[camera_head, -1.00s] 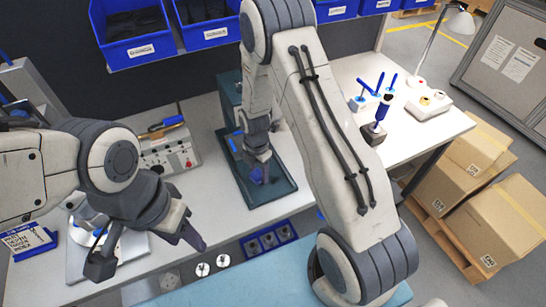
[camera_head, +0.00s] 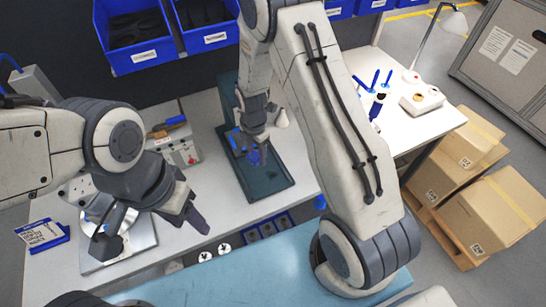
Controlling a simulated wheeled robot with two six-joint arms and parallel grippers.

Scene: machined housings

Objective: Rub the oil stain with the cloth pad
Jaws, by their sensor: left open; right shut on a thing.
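My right gripper (camera_head: 254,150) points down over a dark green tray (camera_head: 262,188) on the white bench. It is shut on a small blue thing, the cloth pad (camera_head: 253,157), low at the tray's surface; whether the pad touches it I cannot tell. I cannot make out the oil stain; the gripper and arm cover part of the tray. My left gripper (camera_head: 158,238) is open and empty, above the bench's front left, over a metal plate with a round part.
A grey control box (camera_head: 178,148) stands left of the tray. Blue bins (camera_head: 134,38) hang at the back. Blue-handled tools (camera_head: 376,95) stand at the right. Cardboard boxes (camera_head: 462,150) sit on a pallet beyond.

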